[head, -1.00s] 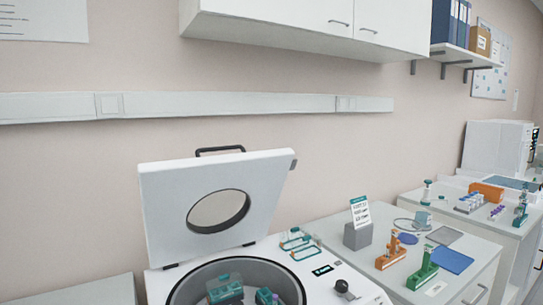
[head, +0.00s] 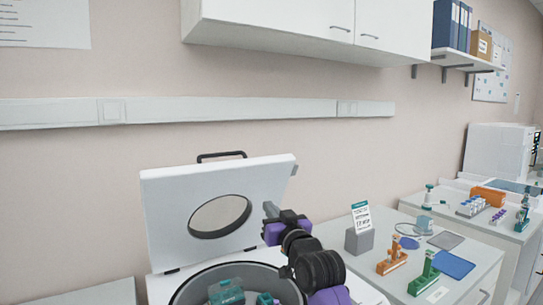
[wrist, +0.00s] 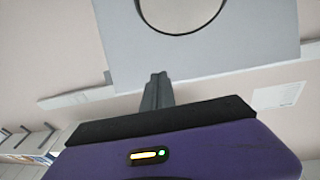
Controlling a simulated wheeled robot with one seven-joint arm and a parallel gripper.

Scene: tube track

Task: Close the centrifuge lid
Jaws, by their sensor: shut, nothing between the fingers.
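The centrifuge lid (head: 165,215) stands open, tilted back from upright, with a round window (head: 219,216) and a black handle (head: 221,155) on its top edge. Below it is the open centrifuge bowl (head: 190,284), with teal carriers (head: 226,293) inside. My gripper (head: 270,208) is shut and empty, in front of the lid's lower right part. I cannot tell whether it touches the lid. In the wrist view the closed fingers (wrist: 157,85) point toward the lid (wrist: 245,40), whose window is cut off by the top edge. My arm hides much of the centrifuge's right top.
To the right, a bench holds a grey block with a label card (head: 359,237), an orange stand (head: 392,259), a green stand (head: 426,275) and a blue mat (head: 454,264). Wall cabinets (head: 300,30) hang above.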

